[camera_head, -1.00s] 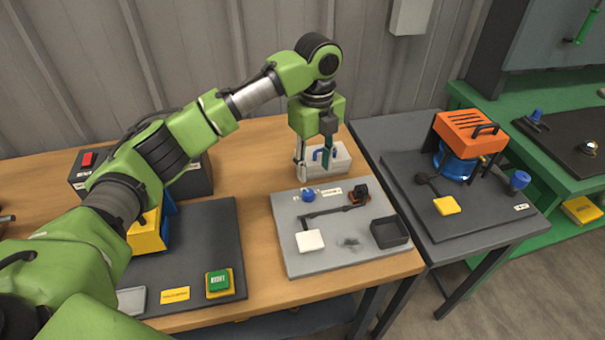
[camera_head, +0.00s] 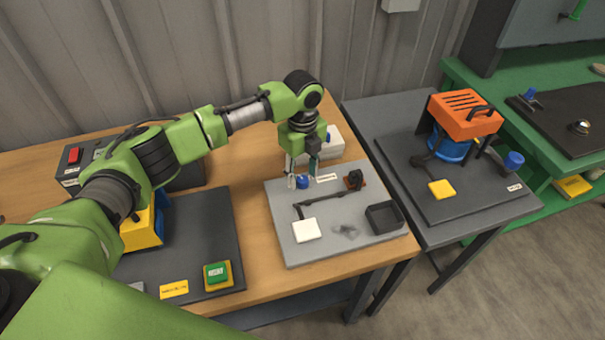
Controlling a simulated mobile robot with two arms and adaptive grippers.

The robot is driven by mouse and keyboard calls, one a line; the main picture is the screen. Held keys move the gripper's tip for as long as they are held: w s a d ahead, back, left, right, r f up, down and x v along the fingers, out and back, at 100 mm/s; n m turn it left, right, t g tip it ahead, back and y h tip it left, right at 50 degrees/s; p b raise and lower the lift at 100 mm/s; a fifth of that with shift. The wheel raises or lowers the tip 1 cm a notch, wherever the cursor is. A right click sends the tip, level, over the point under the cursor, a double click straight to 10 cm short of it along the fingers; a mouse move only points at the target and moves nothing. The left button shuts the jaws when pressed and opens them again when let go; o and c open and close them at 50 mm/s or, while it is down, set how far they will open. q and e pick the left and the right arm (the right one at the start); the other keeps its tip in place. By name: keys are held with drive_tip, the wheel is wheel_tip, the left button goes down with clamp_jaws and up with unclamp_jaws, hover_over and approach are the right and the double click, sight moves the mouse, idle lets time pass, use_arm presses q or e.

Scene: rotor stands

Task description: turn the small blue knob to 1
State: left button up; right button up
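The small blue knob (camera_head: 302,182) sits at the back left of a light grey board (camera_head: 285,232) on the wooden table. A small white label (camera_head: 327,177) lies beside it. The number the knob points to is too small to read. My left gripper (camera_head: 302,176) points down right at the knob, with its two fingers apart. The knob shows between and just below the fingertips. I cannot tell whether the fingers touch it. No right gripper shows.
The same board bears a black lever with a white pad (camera_head: 306,230) and a black open box (camera_head: 384,217). A white box (camera_head: 328,142) stands behind. An orange-topped machine (camera_head: 464,114) and a larger blue knob (camera_head: 514,161) are on the right table.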

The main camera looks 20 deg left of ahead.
use_arm(q)
drive_tip(key=shift+f, duration=0.7)
drive_tip(key=c, duration=1.1)
use_arm(e)
drive_tip(key=shift+a+r, duration=0.15)
drive_tip(key=shift+a, duration=0.15)
use_arm(q)
drive_tip(key=shift+r, duration=0.1)
use_arm(e)
drive_tip(key=shift+d+r, duration=0.1)
